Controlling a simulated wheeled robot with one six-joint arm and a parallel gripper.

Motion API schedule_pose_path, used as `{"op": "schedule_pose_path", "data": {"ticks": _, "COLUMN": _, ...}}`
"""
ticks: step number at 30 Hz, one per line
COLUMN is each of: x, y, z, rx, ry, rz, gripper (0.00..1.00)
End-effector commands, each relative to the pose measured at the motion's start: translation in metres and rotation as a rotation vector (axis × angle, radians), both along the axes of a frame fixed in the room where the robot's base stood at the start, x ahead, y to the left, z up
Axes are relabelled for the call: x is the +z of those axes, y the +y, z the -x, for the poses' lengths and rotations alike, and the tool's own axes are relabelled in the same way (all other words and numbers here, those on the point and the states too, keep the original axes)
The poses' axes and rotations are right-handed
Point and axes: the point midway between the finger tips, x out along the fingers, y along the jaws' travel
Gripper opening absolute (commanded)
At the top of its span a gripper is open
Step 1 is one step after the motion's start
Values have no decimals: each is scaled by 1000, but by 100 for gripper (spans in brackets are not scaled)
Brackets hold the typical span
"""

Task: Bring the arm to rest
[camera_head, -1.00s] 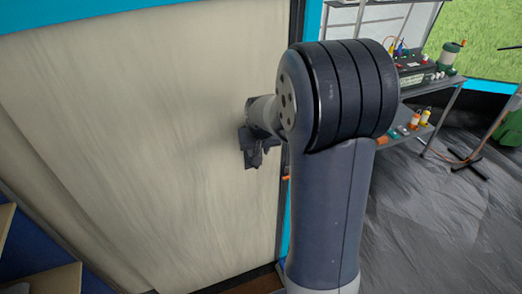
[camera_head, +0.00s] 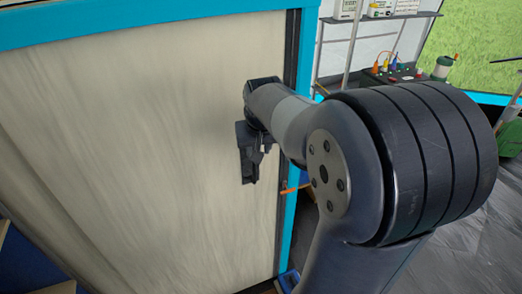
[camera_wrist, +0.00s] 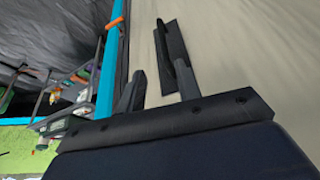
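My gripper (camera_head: 252,165) hangs in front of a large beige panel (camera_head: 130,130) in the head view, small and dark against it. Most of my arm lies between it and the camera. In the wrist view my gripper (camera_wrist: 155,55) shows two dark fingers standing apart. I cannot tell whether the fingers touch the panel.
A blue frame (camera_head: 302,90) edges the panel, with a small orange piece (camera_head: 290,190) beside it. Metal shelving (camera_head: 380,16) with bottles and devices stands behind at right. Dark sheeting (camera_head: 465,225) covers the ground at right.

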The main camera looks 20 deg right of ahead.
Motion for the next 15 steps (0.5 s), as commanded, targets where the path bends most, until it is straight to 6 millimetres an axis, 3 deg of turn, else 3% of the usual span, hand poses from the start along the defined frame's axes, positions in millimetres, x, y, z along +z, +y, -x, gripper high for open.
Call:
{"op": "schedule_pose_path", "data": {"ticks": 8, "x": -7, "y": 0, "z": -3, "rx": 0, "ry": 3, "rz": -1, "gripper": 33}}
{"op": "schedule_pose_path", "data": {"ticks": 15, "x": -42, "y": -2, "z": -17, "rx": 1, "ry": 6, "rz": -1, "gripper": 33}}
